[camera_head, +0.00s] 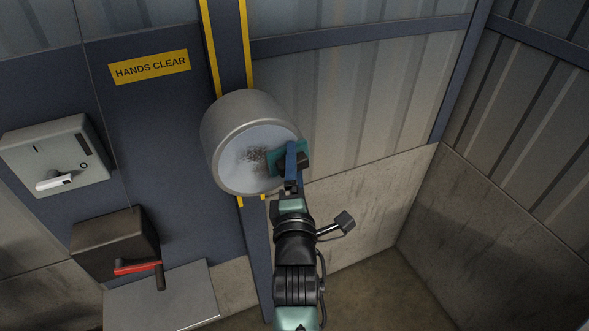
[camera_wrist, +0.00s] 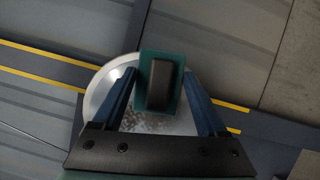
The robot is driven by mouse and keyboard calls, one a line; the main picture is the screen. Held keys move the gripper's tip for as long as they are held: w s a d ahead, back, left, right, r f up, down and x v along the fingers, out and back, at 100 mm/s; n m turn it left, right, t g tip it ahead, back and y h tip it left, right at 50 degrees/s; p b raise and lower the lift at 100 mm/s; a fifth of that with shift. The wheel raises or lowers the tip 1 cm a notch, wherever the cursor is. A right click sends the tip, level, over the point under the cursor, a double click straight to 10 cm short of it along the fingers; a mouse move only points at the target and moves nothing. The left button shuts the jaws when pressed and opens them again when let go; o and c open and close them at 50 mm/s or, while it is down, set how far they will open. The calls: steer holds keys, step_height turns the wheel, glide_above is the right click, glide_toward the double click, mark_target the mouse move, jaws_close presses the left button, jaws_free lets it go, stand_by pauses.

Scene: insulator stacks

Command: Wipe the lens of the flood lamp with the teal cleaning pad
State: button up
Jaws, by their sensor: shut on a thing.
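The flood lamp (camera_head: 232,116) is a round grey housing mounted on the dark blue post. Its pale lens (camera_head: 236,168) has a brown speckled dirt patch (camera_head: 257,157) near the middle. My gripper (camera_head: 291,166) is shut on the teal cleaning pad (camera_head: 273,160) and holds it at the right part of the lens. In the wrist view the pad (camera_wrist: 146,104), with its dark handle (camera_wrist: 159,85), sits between my blue fingers, and dirt (camera_wrist: 150,124) shows beside it. The pad hides part of the lens. I cannot tell whether the pad touches the glass.
A grey switch box (camera_head: 75,150) and a dark box with a red-handled crank (camera_head: 115,243) are on the panel at left, above a grey ledge (camera_head: 165,298). A "HANDS CLEAR" sign (camera_head: 149,67) is above. The space right of the arm is clear up to the walls.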

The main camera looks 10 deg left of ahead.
mark_target(270, 167)
steer(key=shift+s+a+r, duration=0.25)
steer(key=shift+a, duration=0.2)
steer(key=shift+s+a+f, duration=0.25)
steer(key=shift+s+a, duration=0.2)
steer(key=shift+a, duration=0.3)
steer(key=shift+s+a, duration=0.35)
steer(key=shift+a, duration=0.05)
steer(key=shift+s+a+f+b, duration=0.15)
steer(key=shift+s+a+b, duration=0.35)
steer(key=shift+b, duration=0.7)
steer(key=shift+s+a+r+b, duration=0.15)
steer(key=shift+s+a+b, duration=0.1)
steer(key=shift+a+b, duration=0.25)
steer(key=shift+s+a+r+b, duration=0.1)
steer(key=shift+s+a+b, duration=0.2)
steer(key=shift+a, duration=0.3)
